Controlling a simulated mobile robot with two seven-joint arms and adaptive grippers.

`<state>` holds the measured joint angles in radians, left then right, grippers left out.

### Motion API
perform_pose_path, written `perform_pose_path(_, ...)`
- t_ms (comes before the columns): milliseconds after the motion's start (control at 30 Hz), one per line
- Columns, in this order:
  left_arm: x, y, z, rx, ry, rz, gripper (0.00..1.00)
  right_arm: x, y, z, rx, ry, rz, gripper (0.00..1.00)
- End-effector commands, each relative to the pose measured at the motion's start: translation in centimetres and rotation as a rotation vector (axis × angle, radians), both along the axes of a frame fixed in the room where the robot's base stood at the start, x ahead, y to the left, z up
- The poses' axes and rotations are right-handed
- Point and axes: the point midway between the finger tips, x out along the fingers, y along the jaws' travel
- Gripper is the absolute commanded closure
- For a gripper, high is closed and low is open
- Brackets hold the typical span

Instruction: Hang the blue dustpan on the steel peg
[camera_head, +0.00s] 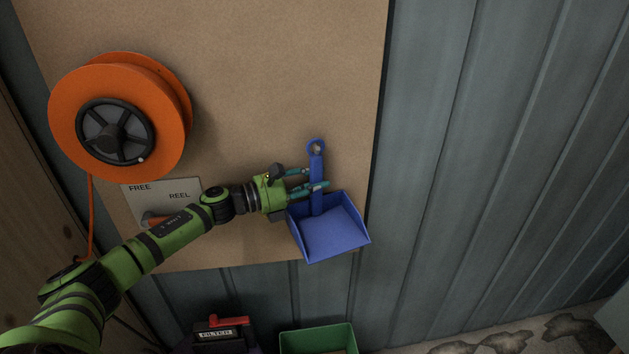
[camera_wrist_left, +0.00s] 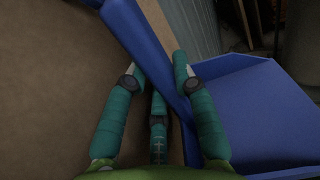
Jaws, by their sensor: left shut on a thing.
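The blue dustpan (camera_head: 331,234) is upright against the tan board in the head view, with its pan at the bottom and its handle pointing up. A ring (camera_head: 316,147) tops the handle. A small greyish spot shows inside the ring; I cannot tell whether it is the steel peg or whether the ring is around it. My left gripper (camera_head: 312,180) comes from the left and is shut on the handle just above the pan. In the left wrist view the handle (camera_wrist_left: 143,37) runs between my gripper's fingers (camera_wrist_left: 157,68), with the pan (camera_wrist_left: 262,108) at right. My right gripper is not in view.
An orange reel (camera_head: 65,110) is mounted on the tan board (camera_head: 260,60) at left, above a "FREE REEL" label (camera_head: 185,185). A green bin (camera_head: 318,340) and a box labelled "FILTER" (camera_head: 222,335) stand below. The corrugated wall (camera_head: 480,150) at right is clear.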

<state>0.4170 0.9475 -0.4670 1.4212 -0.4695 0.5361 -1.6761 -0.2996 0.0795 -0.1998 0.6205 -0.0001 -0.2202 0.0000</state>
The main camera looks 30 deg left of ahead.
Motion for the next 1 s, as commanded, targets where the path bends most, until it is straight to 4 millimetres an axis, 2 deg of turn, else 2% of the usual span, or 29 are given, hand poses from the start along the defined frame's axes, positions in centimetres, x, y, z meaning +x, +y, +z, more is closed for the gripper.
perform_pose_path(100, 0.2, 0.6, -0.2, 0.005, 0.003, 0.018, 1.0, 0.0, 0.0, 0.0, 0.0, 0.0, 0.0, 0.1)
perform_pose_path(133, 0.2, 0.6, -0.2, 0.005, 0.003, 0.018, 0.66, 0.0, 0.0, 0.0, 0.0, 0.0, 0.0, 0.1)
perform_pose_path(167, 0.2, 0.6, -0.2, 0.005, 0.003, 0.018, 0.54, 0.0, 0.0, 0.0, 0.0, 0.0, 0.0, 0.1)
perform_pose_path(200, 0.2, 0.6, -0.2, 0.005, 0.003, 0.018, 0.46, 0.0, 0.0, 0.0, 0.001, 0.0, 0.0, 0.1)
perform_pose_path(667, 0.2, 0.8, 0.0, 0.005, 0.0, 0.021, 0.46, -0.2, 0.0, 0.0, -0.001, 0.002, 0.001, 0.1)
perform_pose_path(867, -1.4, 2.0, -0.1, 0.006, 0.004, 0.021, 0.46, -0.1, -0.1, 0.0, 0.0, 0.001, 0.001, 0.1)
perform_pose_path(1000, -3.4, 3.3, -0.3, 0.008, 0.007, 0.018, 0.46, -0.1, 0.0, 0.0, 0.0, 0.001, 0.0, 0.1)
